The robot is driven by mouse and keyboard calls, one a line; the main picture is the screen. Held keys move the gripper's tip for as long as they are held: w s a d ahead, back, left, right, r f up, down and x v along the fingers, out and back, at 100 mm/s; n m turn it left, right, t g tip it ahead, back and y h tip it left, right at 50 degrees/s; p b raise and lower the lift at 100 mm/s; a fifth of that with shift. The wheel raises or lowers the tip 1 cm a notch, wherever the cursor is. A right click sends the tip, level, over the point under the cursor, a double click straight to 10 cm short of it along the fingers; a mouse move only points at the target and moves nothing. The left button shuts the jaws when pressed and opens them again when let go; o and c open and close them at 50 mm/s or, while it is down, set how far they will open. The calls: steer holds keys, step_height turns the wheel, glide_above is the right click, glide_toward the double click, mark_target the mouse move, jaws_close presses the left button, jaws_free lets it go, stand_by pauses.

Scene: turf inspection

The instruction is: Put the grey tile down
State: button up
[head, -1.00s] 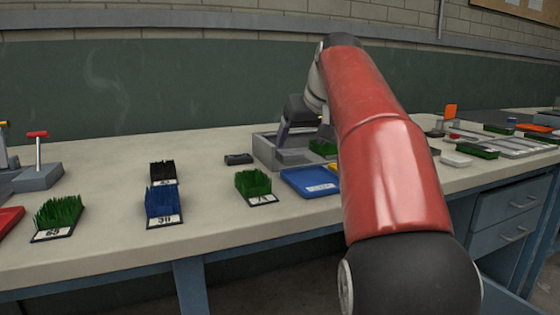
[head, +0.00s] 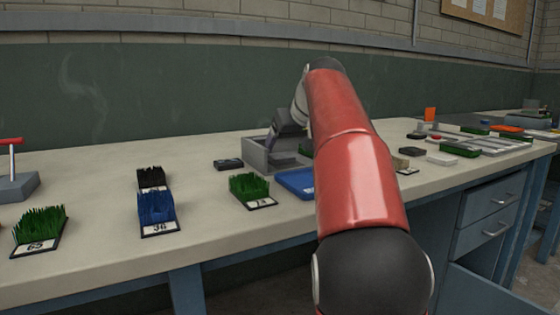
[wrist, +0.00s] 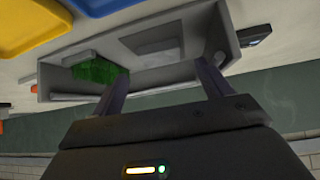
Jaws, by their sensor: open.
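A flat grey tile (wrist: 152,42) lies inside a grey open-topped box (wrist: 229,40), beside a green turf piece (wrist: 97,70), in the wrist view. My gripper (wrist: 160,68) is open, with its two fingers apart at the box and nothing visible between them. The tile looks clear of the fingertips. In the head view my gripper (head: 287,138) is at the same grey box (head: 256,155), at the back of the bench. My red arm hides the box's right side, and I cannot make out the tile clearly there.
A blue tray (head: 296,183) stands in front of the box. Turf samples in green (head: 250,187), blue (head: 157,209) and black (head: 151,177) stand to the left. A small dark object (head: 228,164) is left of the box. Bare bench lies between them.

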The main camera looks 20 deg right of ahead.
mark_target(281, 155)
steer(key=x, duration=0.4)
steer(key=shift+w+a+f+b, duration=0.15)
steer(key=shift+w+b, duration=0.05)
steer(key=shift+b, duration=0.1)
steer(key=c, duration=1.2)
